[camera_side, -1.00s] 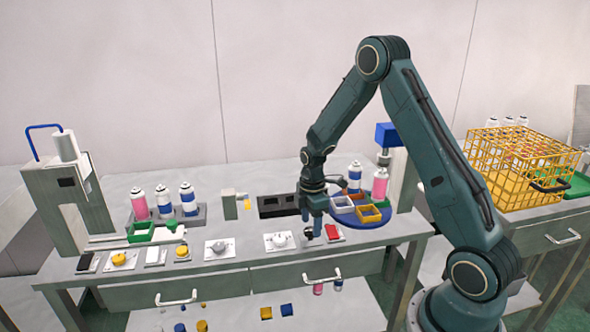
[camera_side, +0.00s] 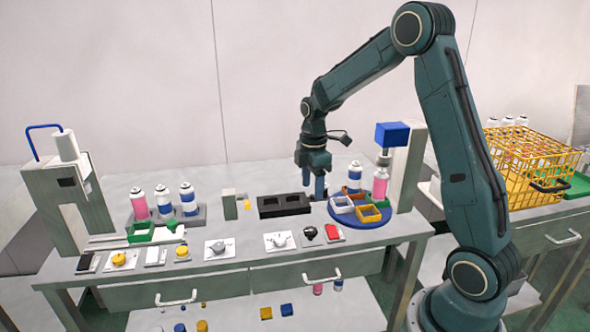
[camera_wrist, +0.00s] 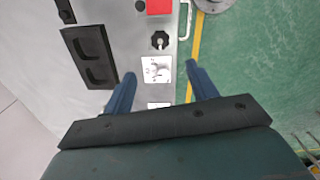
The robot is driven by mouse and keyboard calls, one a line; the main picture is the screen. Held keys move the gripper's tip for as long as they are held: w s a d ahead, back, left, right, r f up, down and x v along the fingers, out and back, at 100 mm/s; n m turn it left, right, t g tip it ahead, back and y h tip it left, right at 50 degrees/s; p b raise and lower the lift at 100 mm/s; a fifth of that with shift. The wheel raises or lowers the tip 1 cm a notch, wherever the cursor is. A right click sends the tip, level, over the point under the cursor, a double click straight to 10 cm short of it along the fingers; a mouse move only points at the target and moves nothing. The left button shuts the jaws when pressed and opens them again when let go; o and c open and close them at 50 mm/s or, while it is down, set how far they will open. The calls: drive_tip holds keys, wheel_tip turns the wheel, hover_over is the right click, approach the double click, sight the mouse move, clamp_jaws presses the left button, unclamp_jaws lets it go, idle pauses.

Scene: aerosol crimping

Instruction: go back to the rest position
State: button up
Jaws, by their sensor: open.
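My gripper (camera_side: 314,188) hangs above the back part of the workbench (camera_side: 230,250), left of the blue turntable and just right of the black two-slot block. In the wrist view my gripper (camera_wrist: 155,82) has its two blue fingers wide apart with nothing between them. A black knob switch (camera_side: 309,233) on a white plate sits at the front edge of the bench, below the gripper in the picture. It also shows beyond the fingers in the wrist view (camera_wrist: 160,40). No rest position is marked in the frames.
The blue turntable (camera_side: 372,238) with colored bins is right of my gripper. The black two-slot block (camera_side: 284,205) is close on its left. Bottles (camera_side: 164,200) and a tall press (camera_side: 70,205) stand at left. A yellow basket (camera_side: 520,165) is far right.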

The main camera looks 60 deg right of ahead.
idle(0.3)
drive_tip(key=s+a+r+m+t, duration=0.1)
drive_tip(key=s+a+r+m, duration=0.25)
drive_tip(key=a+r, duration=0.35)
drive_tip(key=s+a+r+m+t, duration=0.2)
drive_tip(key=s+a+r+m, duration=0.2)
drive_tip(key=s, duration=0.5)
drive_tip(key=s+a+r+m+t, duration=0.2)
drive_tip(key=s+a, duration=0.4)
drive_tip(key=s, duration=0.4)
drive_tip(key=shift+r+m+t, duration=0.3)
drive_tip(key=shift+r+m, duration=0.55)
drive_tip(key=shift+r, duration=0.1)
